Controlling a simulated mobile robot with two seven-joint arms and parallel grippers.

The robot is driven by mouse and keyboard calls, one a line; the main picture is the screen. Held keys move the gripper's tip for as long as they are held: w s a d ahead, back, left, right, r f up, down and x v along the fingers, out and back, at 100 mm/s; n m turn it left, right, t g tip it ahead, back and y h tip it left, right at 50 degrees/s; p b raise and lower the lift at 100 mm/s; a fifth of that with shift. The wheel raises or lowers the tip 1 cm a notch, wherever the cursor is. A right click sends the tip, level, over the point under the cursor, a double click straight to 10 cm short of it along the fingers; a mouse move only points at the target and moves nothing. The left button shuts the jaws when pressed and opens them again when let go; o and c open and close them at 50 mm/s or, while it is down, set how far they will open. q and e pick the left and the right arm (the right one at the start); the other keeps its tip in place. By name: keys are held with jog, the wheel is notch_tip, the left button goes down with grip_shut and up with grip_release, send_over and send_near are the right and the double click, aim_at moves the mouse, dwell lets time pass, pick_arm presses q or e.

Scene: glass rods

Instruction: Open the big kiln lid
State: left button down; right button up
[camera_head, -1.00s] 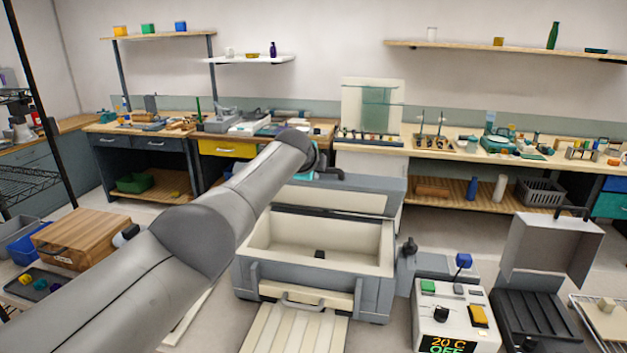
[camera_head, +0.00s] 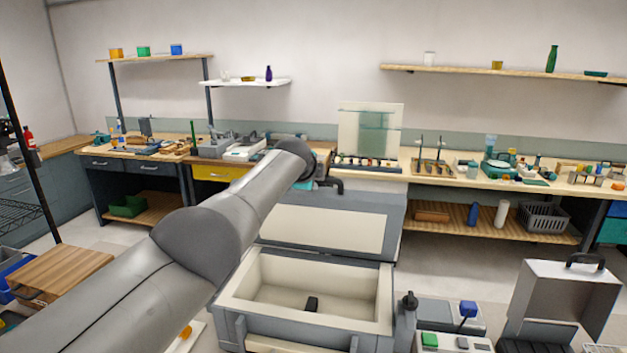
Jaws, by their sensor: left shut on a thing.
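The big kiln (camera_head: 375,327) stands in the middle, a grey box with a cream-lined, open chamber. A small dark piece shows inside the chamber. The big kiln lid (camera_head: 390,215) is raised at the back, with its cream inner panel facing me. A dark handle shows near its top edge. My left arm reaches in from the lower left. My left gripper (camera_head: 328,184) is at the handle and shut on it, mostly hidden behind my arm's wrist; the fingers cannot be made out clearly. My right gripper is not in view.
A control box with green and blue parts (camera_head: 468,309) stands right of the kiln. A grey case with a raised lid (camera_head: 565,300) is further right. Workbenches with tools line the wall, including a bench with a lower shelf (camera_head: 490,227). Floor shows at the left, between bench and kiln.

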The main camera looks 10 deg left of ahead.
pick_arm(q)
jog(key=shift+f, duration=0.1)
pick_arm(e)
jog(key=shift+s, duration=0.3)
pick_arm(q)
jog(key=c, duration=0.8)
grip_release()
jog(key=shift+s+r, duration=0.15)
jog(key=shift+r, duration=0.05)
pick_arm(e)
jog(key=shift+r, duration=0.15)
pick_arm(q)
jog(key=b+v, duration=0.1)
jog(key=v, duration=1.4)
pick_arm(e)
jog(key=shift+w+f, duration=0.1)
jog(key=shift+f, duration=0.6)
pick_arm(q)
jog(key=shift+f, duration=0.1)
